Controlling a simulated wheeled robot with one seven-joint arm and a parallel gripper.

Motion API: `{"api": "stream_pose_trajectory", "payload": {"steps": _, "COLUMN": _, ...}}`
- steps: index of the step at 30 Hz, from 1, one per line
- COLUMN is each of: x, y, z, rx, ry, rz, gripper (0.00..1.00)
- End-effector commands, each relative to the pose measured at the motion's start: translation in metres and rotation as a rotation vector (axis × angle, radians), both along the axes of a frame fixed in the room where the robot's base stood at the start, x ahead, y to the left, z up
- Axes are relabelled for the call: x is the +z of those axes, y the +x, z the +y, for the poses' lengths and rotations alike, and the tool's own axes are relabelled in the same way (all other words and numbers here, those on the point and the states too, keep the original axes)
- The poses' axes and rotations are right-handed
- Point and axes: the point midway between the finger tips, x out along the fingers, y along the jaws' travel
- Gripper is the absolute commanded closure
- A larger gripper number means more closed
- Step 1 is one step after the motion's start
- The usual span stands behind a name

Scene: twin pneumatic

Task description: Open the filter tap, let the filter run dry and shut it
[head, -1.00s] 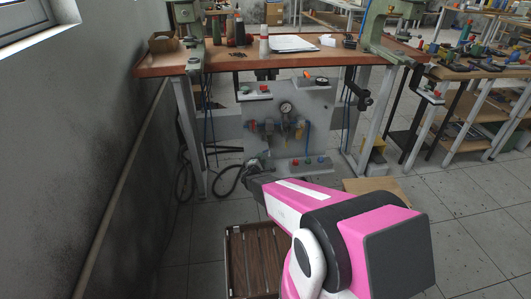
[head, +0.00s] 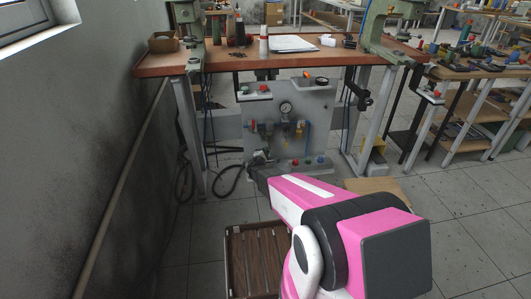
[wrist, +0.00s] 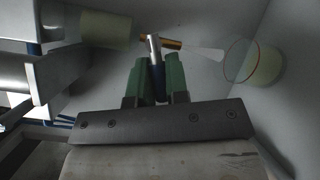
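In the wrist view a tap with a silver stem (wrist: 153,44) and a dark blue handle (wrist: 158,76) sits beside a brass fitting (wrist: 171,43). The green fingers of my gripper (wrist: 157,74) lie on both sides of the blue handle and appear closed on it. A clear bowl with a red rim (wrist: 239,60) is to the right. In the head view my arm hides part of the panel's lower area.
A wooden-topped bench (head: 225,62) stands over the panel, with grey legs (head: 190,135) at its sides. Buttons (head: 308,161) sit low on the panel. A brown slatted crate (head: 254,262) is on the floor left of my arm.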

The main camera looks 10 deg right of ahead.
Motion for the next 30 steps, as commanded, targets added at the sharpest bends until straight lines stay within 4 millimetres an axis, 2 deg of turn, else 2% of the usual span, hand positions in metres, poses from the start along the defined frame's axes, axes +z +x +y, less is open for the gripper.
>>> {"api": "stream_pose_trajectory", "payload": {"steps": 5, "x": -0.004, "y": 0.001, "z": -0.002, "rx": -0.001, "ry": -0.071, "rz": 0.000, "gripper": 1.00}}
{"api": "stream_pose_trajectory", "payload": {"steps": 12, "x": -0.013, "y": 0.001, "z": -0.008, "rx": -0.003, "ry": -0.383, "rz": 0.001, "gripper": 1.00}}
{"api": "stream_pose_trajectory", "payload": {"steps": 15, "x": -0.013, "y": 0.000, "z": -0.010, "rx": -0.002, "ry": -0.462, "rz": 0.001, "gripper": 1.00}}
{"api": "stream_pose_trajectory", "payload": {"steps": 26, "x": -0.013, "y": 0.000, "z": -0.010, "rx": -0.002, "ry": -0.497, "rz": 0.000, "gripper": 1.00}}
{"api": "stream_pose_trajectory", "payload": {"steps": 27, "x": -0.013, "y": 0.000, "z": -0.010, "rx": -0.002, "ry": -0.497, "rz": 0.000, "gripper": 0.72}}
{"api": "stream_pose_trajectory", "payload": {"steps": 28, "x": -0.013, "y": 0.000, "z": -0.010, "rx": -0.002, "ry": -0.497, "rz": 0.000, "gripper": 0.62}}
{"api": "stream_pose_trajectory", "payload": {"steps": 30, "x": -0.013, "y": 0.000, "z": -0.010, "rx": -0.002, "ry": -0.497, "rz": 0.000, "gripper": 0.60}}
